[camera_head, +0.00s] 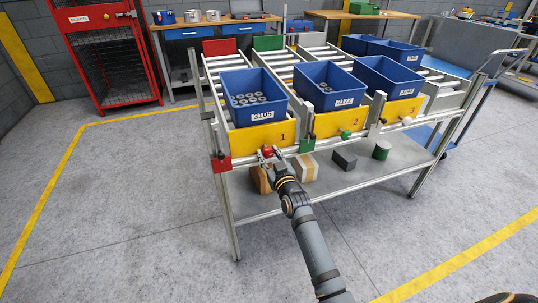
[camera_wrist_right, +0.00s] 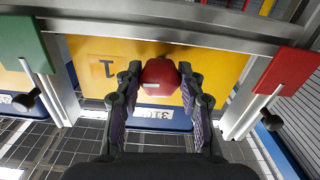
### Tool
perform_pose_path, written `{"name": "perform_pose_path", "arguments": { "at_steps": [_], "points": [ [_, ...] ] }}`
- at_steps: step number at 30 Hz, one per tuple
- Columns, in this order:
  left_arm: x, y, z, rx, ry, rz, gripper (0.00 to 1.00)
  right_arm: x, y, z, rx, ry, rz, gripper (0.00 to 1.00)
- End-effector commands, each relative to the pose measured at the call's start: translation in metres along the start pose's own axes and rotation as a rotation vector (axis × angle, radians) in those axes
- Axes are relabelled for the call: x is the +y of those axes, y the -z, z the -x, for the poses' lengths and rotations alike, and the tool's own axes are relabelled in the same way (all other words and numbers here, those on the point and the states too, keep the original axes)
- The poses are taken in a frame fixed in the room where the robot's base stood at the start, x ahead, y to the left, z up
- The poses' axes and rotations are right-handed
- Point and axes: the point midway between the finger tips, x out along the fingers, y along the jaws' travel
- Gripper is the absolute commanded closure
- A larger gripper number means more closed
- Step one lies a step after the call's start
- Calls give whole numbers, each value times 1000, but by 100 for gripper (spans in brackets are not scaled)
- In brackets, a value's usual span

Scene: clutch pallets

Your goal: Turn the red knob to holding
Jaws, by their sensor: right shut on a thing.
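The red knob (camera_head: 267,151) is on the front of the yellow panel marked 1 (camera_head: 250,138), at the left end of the rack. In the right wrist view the red knob (camera_wrist_right: 160,77) has a short pale mark on its face, lying level in the picture. My right gripper (camera_head: 270,155) is at the knob, with one finger on each side of it; in the wrist view the fingers (camera_wrist_right: 160,84) are closed on its sides. My left gripper is not in view.
A green knob (camera_head: 346,134) is on panel 2 and a white knob (camera_head: 406,121) on panel 3. Blue bins (camera_head: 254,97) stand above the panels. Boxes and a green cylinder (camera_head: 382,150) sit on the lower shelf. The floor in front is clear.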

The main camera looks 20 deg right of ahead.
Motion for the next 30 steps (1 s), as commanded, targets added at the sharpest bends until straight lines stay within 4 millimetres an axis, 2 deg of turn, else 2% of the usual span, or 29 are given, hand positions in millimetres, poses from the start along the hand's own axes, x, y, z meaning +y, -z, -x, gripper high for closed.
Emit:
{"name": "perform_pose_path", "arguments": {
  "at_steps": [11, 24, 30],
  "points": [
    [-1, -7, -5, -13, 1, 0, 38, 0, 0, 0, 0, 0, 319, 100],
    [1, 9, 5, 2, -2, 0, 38, 0, 0, 0, 1, 0, 737, 100],
    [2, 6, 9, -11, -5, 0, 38, 0, -1, 0, 0, 0, 926, 100]
  ]
}}
